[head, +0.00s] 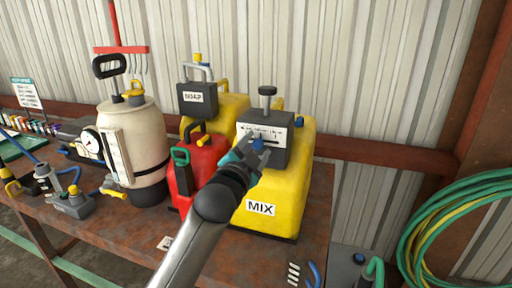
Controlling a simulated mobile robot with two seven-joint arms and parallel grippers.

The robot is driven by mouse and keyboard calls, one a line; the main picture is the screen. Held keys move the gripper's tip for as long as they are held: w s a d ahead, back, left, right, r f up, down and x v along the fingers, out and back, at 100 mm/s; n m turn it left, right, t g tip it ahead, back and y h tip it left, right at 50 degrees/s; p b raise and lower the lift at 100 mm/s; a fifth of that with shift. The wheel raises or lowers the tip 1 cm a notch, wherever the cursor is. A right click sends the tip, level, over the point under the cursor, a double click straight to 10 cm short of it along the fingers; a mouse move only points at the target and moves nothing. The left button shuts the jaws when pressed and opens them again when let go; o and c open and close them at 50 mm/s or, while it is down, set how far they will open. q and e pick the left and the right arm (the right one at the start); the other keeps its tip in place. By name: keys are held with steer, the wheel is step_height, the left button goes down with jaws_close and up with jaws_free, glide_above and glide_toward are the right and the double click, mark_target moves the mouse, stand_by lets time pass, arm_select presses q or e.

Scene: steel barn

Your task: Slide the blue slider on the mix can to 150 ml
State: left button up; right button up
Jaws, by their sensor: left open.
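The yellow mix can (287,190), labelled MIX, stands on the bench near its right end. A grey box (280,153) with a white scale plate and a black plunger knob sits on top of it. A small blue piece, likely the slider (258,144), shows at the lower part of the scale. The scale's figures are too small to read. My left gripper (246,152) is open, with its fingers at the lower left of the box, by the blue piece. I cannot tell whether they touch it. My right gripper is out of view.
A red can (207,157) stands just left of my left arm, with a second yellow can (231,104) and its grey box (197,97) behind. A cream sprayer tank (137,133) stands further left. Green hoses (425,220) hang at the right. The bench front (125,228) is mostly clear.

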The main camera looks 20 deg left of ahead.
arm_select(q)
jaws_close()
stand_by(0.6)
stand_by(0.9)
